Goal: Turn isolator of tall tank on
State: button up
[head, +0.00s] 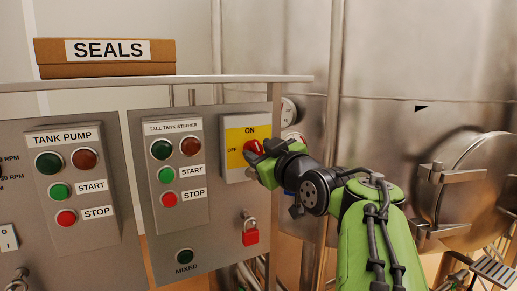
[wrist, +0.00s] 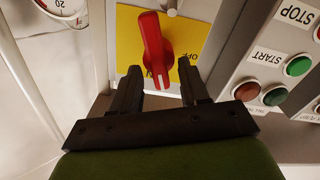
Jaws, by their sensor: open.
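The tall tank isolator is a red rotary handle (head: 253,147) on a yellow plate (head: 235,132) marked ON at the top and OFF at the left. The plate is on the right side of the tall tank stirrer panel. In the wrist view the red handle (wrist: 152,42) runs nearly upright, slightly slanted, its lower end near the partly covered ON label. My gripper (head: 262,160) is at the handle in the head view and hides part of it. In the wrist view my gripper (wrist: 160,72) is open, one finger on each side of the handle's lower end, with gaps visible.
A SEALS box (head: 105,69) sits on top. A metal tank (head: 425,75) stands at the right.

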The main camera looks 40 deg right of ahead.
jog(key=shift+c, duration=0.3)
grip_shut()
jog(key=m, duration=0.4)
jog(key=shift+d, duration=0.15)
jog(key=shift+o, duration=0.3)
grip_release()
jog(key=shift+s, duration=0.15)
jog(key=b+v, duration=0.2)
jog(key=v, duration=1.3)
jog(key=shift+s, duration=0.3)
